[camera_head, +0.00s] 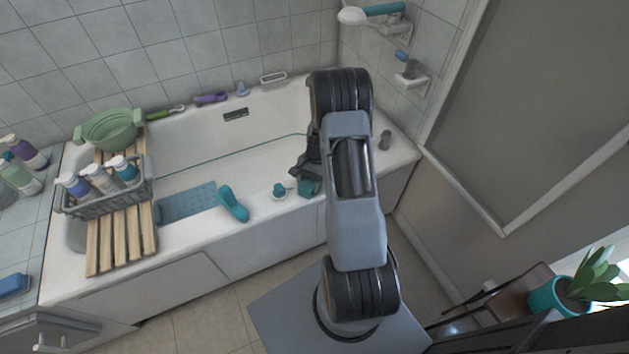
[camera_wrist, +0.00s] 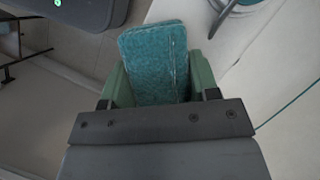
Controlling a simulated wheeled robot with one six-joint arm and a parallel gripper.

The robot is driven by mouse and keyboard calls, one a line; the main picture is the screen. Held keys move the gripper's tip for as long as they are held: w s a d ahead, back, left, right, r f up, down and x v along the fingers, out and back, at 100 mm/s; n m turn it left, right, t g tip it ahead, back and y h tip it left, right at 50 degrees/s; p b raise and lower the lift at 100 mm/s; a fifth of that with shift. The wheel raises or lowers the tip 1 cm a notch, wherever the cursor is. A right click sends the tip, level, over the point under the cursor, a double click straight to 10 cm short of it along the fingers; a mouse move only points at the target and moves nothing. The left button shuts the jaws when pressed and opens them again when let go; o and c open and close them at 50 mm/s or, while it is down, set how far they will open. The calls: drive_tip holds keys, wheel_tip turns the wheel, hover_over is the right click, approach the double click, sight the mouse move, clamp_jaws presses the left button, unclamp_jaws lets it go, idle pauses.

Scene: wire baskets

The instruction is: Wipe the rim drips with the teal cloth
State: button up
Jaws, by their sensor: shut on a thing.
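My gripper (camera_wrist: 157,85) is shut on the teal cloth (camera_wrist: 154,55), a folded pad held between its green fingers in the wrist view. In the head view the cloth (camera_head: 309,188) shows beside my arm, at the front rim of the white bathtub (camera_head: 270,225). I cannot tell whether the cloth touches the rim. My arm hides part of the rim. The drips cannot be made out in either view.
A grey wire basket (camera_head: 105,203) with bottles stands on a wooden rack (camera_head: 122,240). A plant pot (camera_head: 550,298) is at right.

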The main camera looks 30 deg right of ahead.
drive_tip(key=shift+a, duration=0.2)
idle(0.3)
drive_tip(key=shift+r+p, duration=2.7)
drive_tip(key=shift+r, duration=0.8)
